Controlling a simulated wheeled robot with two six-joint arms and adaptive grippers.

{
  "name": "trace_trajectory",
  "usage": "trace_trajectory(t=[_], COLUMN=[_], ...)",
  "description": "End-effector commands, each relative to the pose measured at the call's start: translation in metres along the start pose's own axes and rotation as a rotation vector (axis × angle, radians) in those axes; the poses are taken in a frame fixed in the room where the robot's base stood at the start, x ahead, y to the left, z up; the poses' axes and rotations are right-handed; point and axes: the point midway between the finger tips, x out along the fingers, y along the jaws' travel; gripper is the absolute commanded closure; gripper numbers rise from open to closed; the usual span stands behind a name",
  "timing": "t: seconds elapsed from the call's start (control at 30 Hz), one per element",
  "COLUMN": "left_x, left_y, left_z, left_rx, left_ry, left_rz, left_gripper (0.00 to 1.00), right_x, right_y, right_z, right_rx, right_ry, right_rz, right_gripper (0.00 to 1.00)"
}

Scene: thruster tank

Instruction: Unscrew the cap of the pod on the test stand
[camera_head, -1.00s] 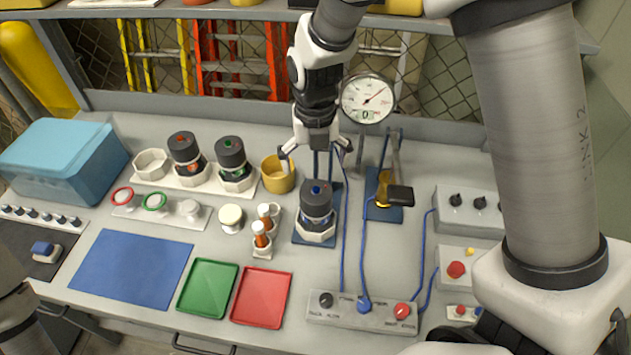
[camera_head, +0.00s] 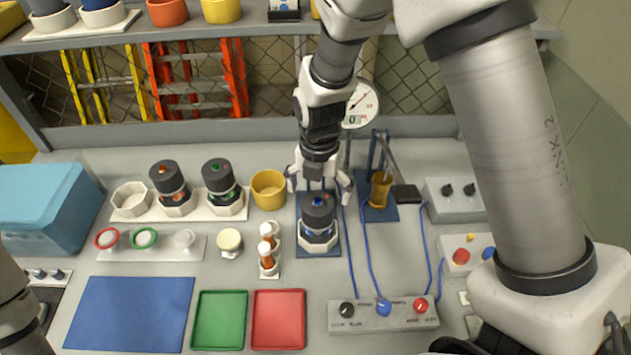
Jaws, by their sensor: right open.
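The pod (camera_head: 318,236) stands upright on the blue test stand (camera_head: 305,250), in a white octagonal holder. Its dark cap (camera_head: 318,206) with a blue mark is on top. My right gripper (camera_head: 320,190) is open, pointing down, with its fingers spread just above and behind the cap; whether a finger touches it cannot be told. At the left edge only a piece of my left arm shows; its gripper is out of view.
Two capped pods (camera_head: 170,186) stand in a white rack (camera_head: 130,212) at the back left, beside a yellow cup (camera_head: 268,188). A gauge (camera_head: 362,104) is behind my right gripper. A control box (camera_head: 383,314), blue mat (camera_head: 130,314), green tray (camera_head: 219,347) and red tray (camera_head: 278,347) lie in front.

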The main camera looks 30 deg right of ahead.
Motion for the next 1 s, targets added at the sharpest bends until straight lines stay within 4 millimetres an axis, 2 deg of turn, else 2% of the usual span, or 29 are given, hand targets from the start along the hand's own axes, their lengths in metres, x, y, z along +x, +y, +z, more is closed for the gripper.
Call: trace_trajectory(t=[0.2,0.3,0.6,0.63,0.7,0.8,0.87,0.9,0.97,1.0], left_x=[-0.011,-0.013,-0.013,-0.013,-0.013,-0.013,-0.013,-0.013,-0.013,-0.013], left_y=[0.000,0.000,0.000,0.000,0.000,0.000,0.000,0.000,0.000,0.000], left_z=[0.000,-0.001,0.000,0.000,0.000,0.000,-0.001,-0.001,-0.001,-0.001], left_rx=[0.000,0.000,0.000,0.000,0.000,0.000,0.000,0.000,0.000,0.000], left_ry=[0.001,0.001,0.001,0.001,0.001,0.001,0.001,0.001,0.001,0.001], left_rz=[0.000,0.000,0.000,0.000,0.000,0.000,0.000,0.000,0.000,0.000], left_gripper=[0.44,0.44,0.44,0.44,0.44,0.44,0.44,0.44,0.44,0.44], right_x=[0.039,0.052,0.059,0.059,0.059,0.059,0.059,0.059,0.059,0.059], right_y=[-0.001,-0.001,0.000,0.000,0.000,0.000,-0.001,0.000,0.000,0.000], right_z=[-0.001,-0.001,0.000,0.000,0.000,0.000,0.000,0.000,0.000,0.000], right_rx=[-0.001,-0.002,-0.002,-0.002,-0.002,-0.002,-0.002,-0.002,-0.002,-0.002], right_ry=[0.003,0.003,-0.001,-0.001,-0.001,0.000,0.000,0.000,0.000,0.000], right_rz=[-0.004,-0.003,0.000,0.000,-0.001,-0.001,-0.001,-0.001,-0.001,-0.001], right_gripper=[0.00,0.00,0.00,0.07,0.32,0.61,0.61,0.30,0.52,0.57])
